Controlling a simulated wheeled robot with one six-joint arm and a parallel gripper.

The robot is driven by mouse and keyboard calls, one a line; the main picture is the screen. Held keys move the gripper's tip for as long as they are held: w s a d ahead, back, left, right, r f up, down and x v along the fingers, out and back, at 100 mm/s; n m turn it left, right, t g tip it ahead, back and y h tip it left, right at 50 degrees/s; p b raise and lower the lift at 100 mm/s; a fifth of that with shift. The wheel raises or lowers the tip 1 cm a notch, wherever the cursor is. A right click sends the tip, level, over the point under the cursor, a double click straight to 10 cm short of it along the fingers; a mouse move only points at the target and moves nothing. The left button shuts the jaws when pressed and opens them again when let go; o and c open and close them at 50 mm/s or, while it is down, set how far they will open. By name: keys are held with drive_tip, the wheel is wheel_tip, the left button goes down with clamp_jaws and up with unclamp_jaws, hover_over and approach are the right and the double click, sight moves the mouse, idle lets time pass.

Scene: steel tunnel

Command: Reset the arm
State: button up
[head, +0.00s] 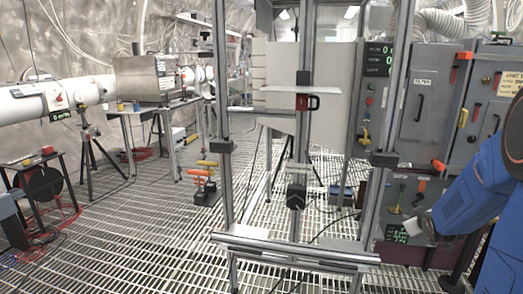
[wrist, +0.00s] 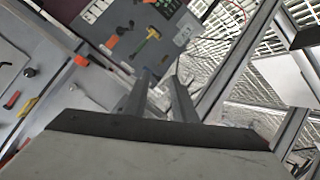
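My blue arm (head: 470,200) reaches in from the right edge of the head view, in front of the grey cabinets. Its pale end is low, beside a panel with small handles. In the wrist view my gripper (wrist: 162,80) shows two grey fingers with a gap between them. Nothing is seen held in the gap.
A metal frame (head: 225,150) with a white shelf (head: 300,90) stands ahead. Grey cabinets (head: 425,90) with levers line the right. A table (head: 150,106) with a metal box (head: 145,78) and white pipe (head: 25,103) are left. Grated floor (head: 130,235) is open at front left.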

drive_tip(key=s+a+r+m+g+y, duration=0.15)
drive_tip(key=s+a+r, duration=0.25)
drive_tip(key=s+a, duration=0.5)
drive_tip(key=s+a+r+m+g, duration=0.15)
drive_tip(key=s+a+r, duration=0.25)
drive_tip(key=s+a, duration=0.4)
drive_tip(key=s+a+g+y, duration=0.1)
drive_tip(key=s+a, duration=0.4)
drive_tip(key=s, duration=0.6)
drive_tip(key=s+a+g+y, duration=0.1)
drive_tip(key=s+a+g, duration=0.2)
drive_tip(key=s+a, duration=0.3)
drive_tip(key=s, duration=0.5)
drive_tip(key=shift+s+f, duration=0.15)
drive_tip(key=shift+f, duration=0.1)
